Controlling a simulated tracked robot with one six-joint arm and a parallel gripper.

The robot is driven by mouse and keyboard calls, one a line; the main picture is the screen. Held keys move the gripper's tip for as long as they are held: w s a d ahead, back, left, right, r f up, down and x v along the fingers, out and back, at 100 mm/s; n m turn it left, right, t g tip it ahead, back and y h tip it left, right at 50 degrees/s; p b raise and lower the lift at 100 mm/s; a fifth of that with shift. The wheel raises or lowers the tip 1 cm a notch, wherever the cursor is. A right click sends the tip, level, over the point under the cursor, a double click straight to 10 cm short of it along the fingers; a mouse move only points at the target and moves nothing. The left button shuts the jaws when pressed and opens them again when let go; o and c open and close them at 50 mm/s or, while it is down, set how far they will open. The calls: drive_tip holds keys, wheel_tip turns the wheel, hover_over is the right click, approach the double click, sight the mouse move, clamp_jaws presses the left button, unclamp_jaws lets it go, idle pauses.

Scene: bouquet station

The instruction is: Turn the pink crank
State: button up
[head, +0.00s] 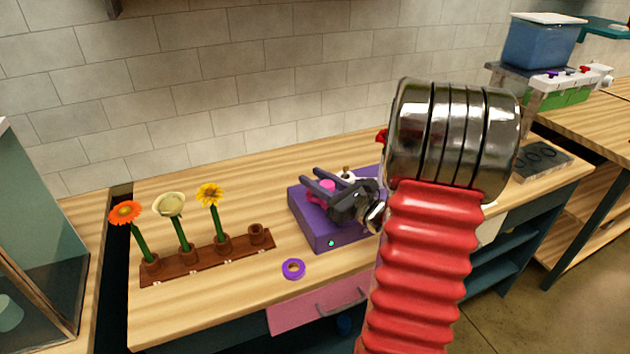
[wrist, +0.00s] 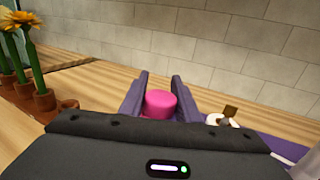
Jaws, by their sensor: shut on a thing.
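The pink crank (head: 322,188) is on top of a purple box (head: 315,231) on the wooden counter. In the wrist view its pink round knob (wrist: 160,104) sits between the two fingers of my gripper (wrist: 158,92). In the head view my gripper (head: 322,182) reaches over the box from the right, with its fingers around the pink part. My gripper is shut on the crank's knob. The rest of the crank is hidden behind my gripper.
A brown rack (head: 208,262) with several flowers stands at the left, with one empty cup. A purple ring (head: 293,269) lies in front of the box. A white piece with a brown top (wrist: 228,115) is right of the knob. My red arm blocks the view rightward.

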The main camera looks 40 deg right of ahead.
drive_tip(key=shift+d+r+m+h, duration=0.1)
drive_tip(key=shift+d+m+h, duration=0.1)
drive_tip(key=shift+m+h, duration=0.6)
drive_tip(key=o, duration=1)
drive_tip(key=shift+o, duration=0.2)
drive_tip(key=s, duration=1.3)
drive_tip(key=shift+s, duration=0.35)
drive_tip(key=shift+a, duration=0.1)
